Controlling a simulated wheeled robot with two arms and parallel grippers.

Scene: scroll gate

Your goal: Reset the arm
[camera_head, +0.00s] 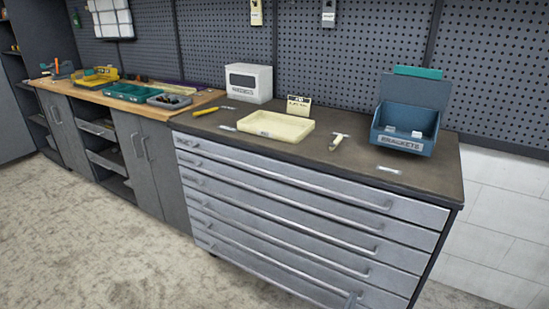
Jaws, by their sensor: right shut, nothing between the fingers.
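My left gripper is not in view. A blue bin (405,146) labelled BRACKETS stands on the right of the worktop with its lid up. A cream tray (276,127) sits mid-worktop, with a small pale T-shaped tool (338,141) to its right.
A white box (248,83) stands at the back, beside a yellow-handled tool (206,111). Yellow, green and grey trays rest on the wooden bench (185,108) at left. A pegboard wall (350,60) closes the back. The floor (90,230) in front is clear.

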